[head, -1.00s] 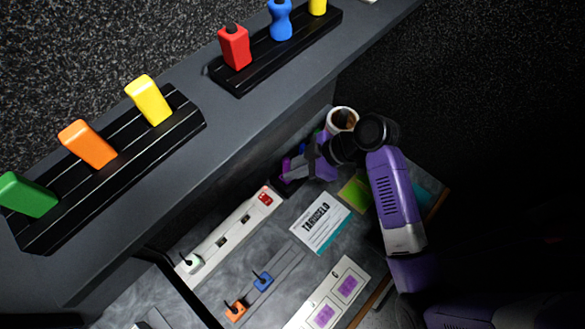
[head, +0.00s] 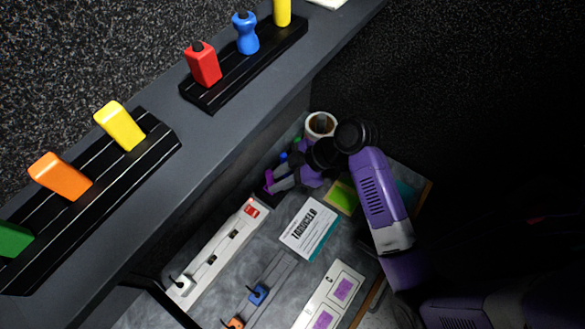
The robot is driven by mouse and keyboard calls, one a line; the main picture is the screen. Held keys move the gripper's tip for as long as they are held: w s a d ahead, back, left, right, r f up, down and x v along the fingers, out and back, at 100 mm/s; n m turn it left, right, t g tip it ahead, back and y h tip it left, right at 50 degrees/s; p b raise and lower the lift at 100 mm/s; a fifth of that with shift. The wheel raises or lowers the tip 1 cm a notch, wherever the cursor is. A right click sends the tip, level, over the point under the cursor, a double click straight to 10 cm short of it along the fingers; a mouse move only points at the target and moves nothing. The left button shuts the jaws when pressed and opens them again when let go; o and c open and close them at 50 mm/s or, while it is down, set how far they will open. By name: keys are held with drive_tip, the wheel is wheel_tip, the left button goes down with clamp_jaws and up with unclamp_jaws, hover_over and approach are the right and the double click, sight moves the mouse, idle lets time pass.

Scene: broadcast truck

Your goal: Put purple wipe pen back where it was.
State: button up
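My gripper (head: 284,182) is low over the desk, at the back, beyond the end of a white power strip. A small purple piece (head: 268,182) shows at its fingertips. It may be the purple wipe pen, but it is too small and dark to be sure. Whether the fingers are shut on it cannot be told. Small blue (head: 284,157) and green tops show just behind the gripper, partly hidden by it. No empty place for a pen can be made out.
The power strip (head: 215,248) with a red switch lies left of a printed card (head: 309,228). A white cup (head: 320,124) stands behind the gripper. Above the desk, a shelf (head: 170,185) carries black racks with coloured blocks. A green note (head: 341,197) lies near my arm.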

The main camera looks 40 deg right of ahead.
drive_tip(key=v, duration=1.1)
drive_tip(key=s+a+f+m+t+h, duration=0.1)
drive_tip(key=s+f+m+h, duration=0.1)
drive_tip(key=s+a+f+m+t+h, duration=0.1)
drive_tip(key=s+f+m, duration=0.2)
drive_tip(key=s+a+f+m+t+h+b, duration=0.1)
drive_tip(key=s+f+m+h, duration=0.1)
drive_tip(key=s+f, duration=0.1)
drive_tip(key=shift+s+f+m+h, duration=0.1)
drive_tip(key=shift+m+h, duration=0.2)
drive_tip(key=s+a+r+m+t, duration=0.1)
drive_tip(key=s+a+r+t, duration=0.1)
drive_tip(key=s+r, duration=0.4)
drive_tip(key=s+a+r+m+t+h, duration=0.1)
drive_tip(key=s+r+t, duration=0.3)
drive_tip(key=r, duration=0.6)
drive_tip(key=shift+s+a+r+m+t, duration=0.3)
drive_tip(key=shift+s+a, duration=0.6)
drive_tip(key=shift+s, duration=0.15)
drive_tip(key=shift+f+b, duration=0.85)
drive_tip(key=shift+f, duration=0.05)
